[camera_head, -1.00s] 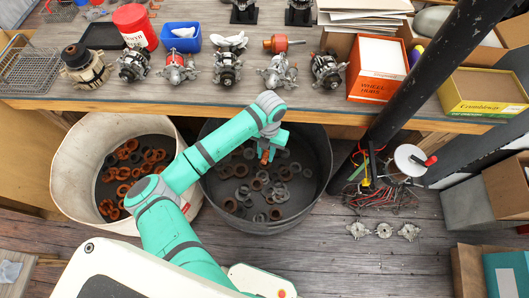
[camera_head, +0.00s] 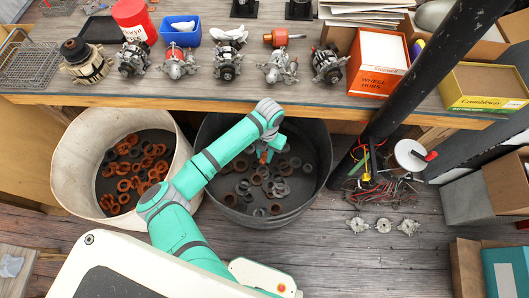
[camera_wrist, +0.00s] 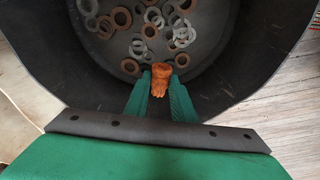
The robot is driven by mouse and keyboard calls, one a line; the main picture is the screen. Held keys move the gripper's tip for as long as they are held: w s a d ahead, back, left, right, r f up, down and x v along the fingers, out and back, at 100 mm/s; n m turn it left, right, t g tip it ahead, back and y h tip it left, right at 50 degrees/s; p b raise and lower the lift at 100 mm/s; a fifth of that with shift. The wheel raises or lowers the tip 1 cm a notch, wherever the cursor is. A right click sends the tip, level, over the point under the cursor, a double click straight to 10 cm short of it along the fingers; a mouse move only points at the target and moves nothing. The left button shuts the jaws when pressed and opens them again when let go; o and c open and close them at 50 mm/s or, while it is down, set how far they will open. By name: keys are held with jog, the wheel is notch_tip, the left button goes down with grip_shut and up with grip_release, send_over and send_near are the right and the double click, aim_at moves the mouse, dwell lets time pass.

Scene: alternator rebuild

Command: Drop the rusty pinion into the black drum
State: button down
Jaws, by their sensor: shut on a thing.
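The rusty pinion (camera_wrist: 161,76) is orange-brown and sits between the two green fingers of my gripper (camera_wrist: 161,92) in the wrist view. My gripper is shut on it. In the head view my gripper (camera_head: 268,153) is over the black drum (camera_head: 322,135), inside the outline of its rim, and only a small orange bit of the pinion shows there. The drum wall (camera_wrist: 245,65) surrounds the pinion in the wrist view. Several grey and rusty rings lie on the drum floor below. The height of the pinion above them is hard to tell.
A white drum (camera_head: 70,165) with rusty rings stands left of the black drum. The workbench (camera_head: 200,100) with alternators runs behind. A black post (camera_head: 400,95) and a wire bundle (camera_head: 375,185) stand to the right. Three metal parts (camera_head: 383,226) lie on the floor.

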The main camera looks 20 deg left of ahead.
aim_at(266, 153)
jog(key=c, duration=1.4)
grip_release()
notch_tip(266, 153, up, 11)
jog(key=w, duration=0.1)
jog(key=shift+w, duration=0.15)
jog(key=shift+f, duration=0.1)
